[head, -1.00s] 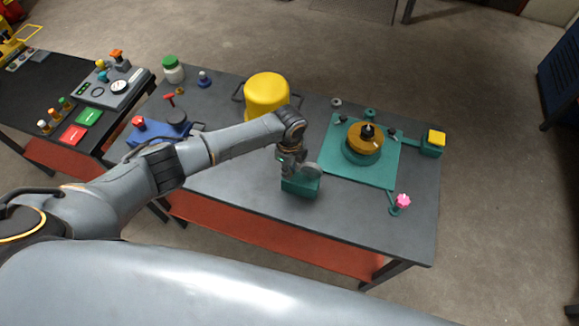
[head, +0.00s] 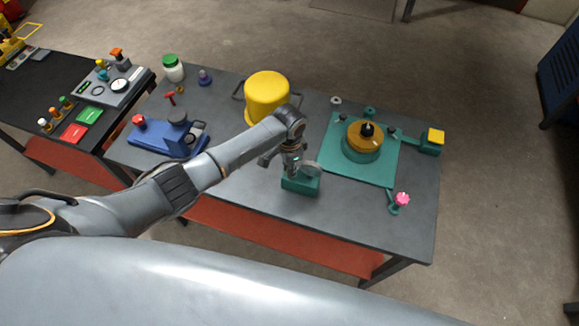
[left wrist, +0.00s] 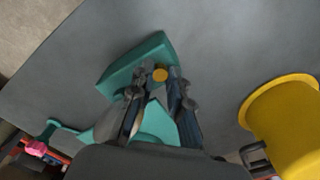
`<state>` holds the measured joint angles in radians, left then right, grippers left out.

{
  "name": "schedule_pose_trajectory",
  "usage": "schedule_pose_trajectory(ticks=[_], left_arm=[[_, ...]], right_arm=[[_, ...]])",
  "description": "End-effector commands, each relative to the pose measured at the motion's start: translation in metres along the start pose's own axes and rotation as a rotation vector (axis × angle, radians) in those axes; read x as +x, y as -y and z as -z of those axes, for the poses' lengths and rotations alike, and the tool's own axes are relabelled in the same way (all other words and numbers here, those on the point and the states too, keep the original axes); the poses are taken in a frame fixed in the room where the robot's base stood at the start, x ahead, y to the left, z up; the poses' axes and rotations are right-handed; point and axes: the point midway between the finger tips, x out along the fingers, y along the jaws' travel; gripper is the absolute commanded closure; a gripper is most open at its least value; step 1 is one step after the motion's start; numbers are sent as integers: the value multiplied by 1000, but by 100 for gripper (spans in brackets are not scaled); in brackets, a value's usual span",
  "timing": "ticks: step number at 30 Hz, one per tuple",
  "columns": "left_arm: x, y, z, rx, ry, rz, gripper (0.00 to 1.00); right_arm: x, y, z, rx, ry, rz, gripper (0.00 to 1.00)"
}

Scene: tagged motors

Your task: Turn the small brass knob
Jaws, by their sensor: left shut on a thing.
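The small brass knob (left wrist: 160,75) shows in the left wrist view as a round, gold-coloured end between my left fingertips. It belongs with a teal box (left wrist: 138,62), which also stands near the front of the grey table in the head view (head: 301,187). My left gripper (left wrist: 157,82) points down at the box and is shut on the knob, with one finger on each side. In the head view my left gripper (head: 293,172) hides the knob. A pale grey disc (head: 310,169) shows beside the gripper above the box. My right gripper is in neither view.
A teal plate (head: 376,172) with a brass-topped round part (head: 365,138) lies right of the box. A yellow pot (head: 267,95) stands behind my forearm. A blue device (head: 165,138) is at the left. The front table strip left of the box looks clear.

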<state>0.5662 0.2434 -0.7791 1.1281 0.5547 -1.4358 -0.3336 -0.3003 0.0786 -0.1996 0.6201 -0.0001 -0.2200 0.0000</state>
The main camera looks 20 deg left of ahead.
Motion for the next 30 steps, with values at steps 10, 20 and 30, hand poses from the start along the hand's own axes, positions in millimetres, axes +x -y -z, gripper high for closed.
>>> schedule_pose_trajectory(ticks=[10, 20, 30], left_arm=[[-1, 0, 1, -331, -2, 1, 100], [-1, 1, 1, -644, -3, 1, 100], [-1, 1, 1, -967, -3, 0, 100]], right_arm=[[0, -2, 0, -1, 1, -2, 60], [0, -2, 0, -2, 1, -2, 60], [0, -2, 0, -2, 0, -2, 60]])
